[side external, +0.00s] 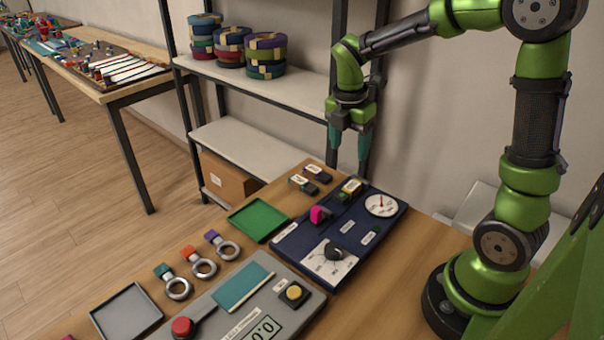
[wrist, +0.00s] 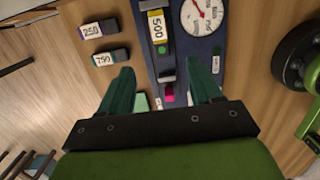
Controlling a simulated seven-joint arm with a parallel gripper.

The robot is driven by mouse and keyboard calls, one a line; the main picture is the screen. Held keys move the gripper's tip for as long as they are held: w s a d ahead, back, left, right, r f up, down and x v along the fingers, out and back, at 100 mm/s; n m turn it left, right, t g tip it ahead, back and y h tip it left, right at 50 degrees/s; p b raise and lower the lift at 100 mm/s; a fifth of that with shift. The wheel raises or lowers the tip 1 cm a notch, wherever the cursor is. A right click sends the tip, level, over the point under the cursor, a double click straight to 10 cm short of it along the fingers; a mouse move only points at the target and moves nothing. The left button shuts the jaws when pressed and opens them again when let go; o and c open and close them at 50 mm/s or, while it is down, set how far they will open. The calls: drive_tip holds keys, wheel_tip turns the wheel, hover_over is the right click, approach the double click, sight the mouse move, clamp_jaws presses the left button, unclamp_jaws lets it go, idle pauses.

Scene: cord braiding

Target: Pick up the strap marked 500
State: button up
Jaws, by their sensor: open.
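The strap marked 500 (wrist: 157,28) has a yellow label and lies on the dark blue panel (wrist: 212,40), at the top middle of the wrist view. In the side external view it is the small yellow-labelled piece (side external: 351,187) near the back of the panel (side external: 290,244); its number is too small to read there. My gripper (side external: 349,150) is open and empty, pointing down in the air above the back of the panel. In the wrist view the teal fingers (wrist: 160,70) are apart, and the 500 strap shows beyond their tips, between their lines.
Straps marked 250 (wrist: 90,31) and 750 (wrist: 111,57) lie on the wood beside the panel. The panel carries a dial gauge (side external: 382,205), a magenta piece (side external: 319,214) and a black knob (side external: 334,251). A green tray (side external: 258,220) and a shelf post stand nearby.

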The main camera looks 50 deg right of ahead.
sight(349, 188)
drive_tip(key=f, duration=0.4)
drive_tip(key=d+f, duration=0.1)
drive_tip(key=f, duration=0.3)
drive_tip(key=d+f, duration=0.1)
drive_tip(key=f, duration=0.3)
drive_tip(key=shift+f, duration=0.4)
drive_tip(key=shift+c, duration=0.2)
drive_tip(key=shift+r, duration=0.1)
drive_tip(key=c, duration=1.1)
